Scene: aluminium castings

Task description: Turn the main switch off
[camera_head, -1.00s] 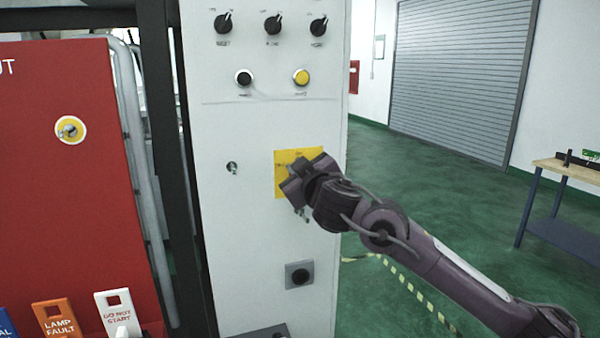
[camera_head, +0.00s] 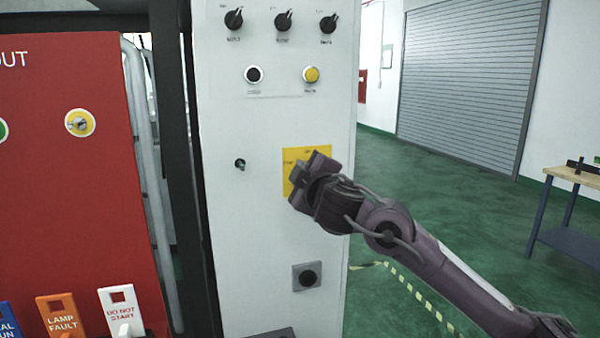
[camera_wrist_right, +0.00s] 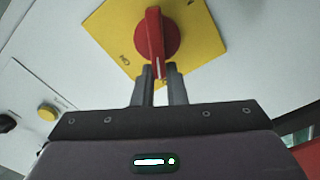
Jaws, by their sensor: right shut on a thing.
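The main switch is a red rotary handle (camera_wrist_right: 155,40) on a yellow plate (camera_wrist_right: 195,45), seen in the right wrist view. The handle stands upright in that picture, with "ON" printed on the plate at its lower left. My right gripper (camera_wrist_right: 160,78) is shut on the lower end of the handle. In the head view my right gripper (camera_head: 306,172) covers the handle, and only part of the yellow plate (camera_head: 320,155) shows on the white cabinet. My left gripper is not in view.
The white cabinet (camera_head: 240,220) carries black selector knobs (camera_head: 283,20), a black button (camera_head: 254,74), a yellow button (camera_head: 311,74) and a small keyed lock (camera_head: 240,164). A red lockout board (camera_head: 60,200) with tags stands at left. A workbench (camera_head: 575,175) stands at right over open green floor.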

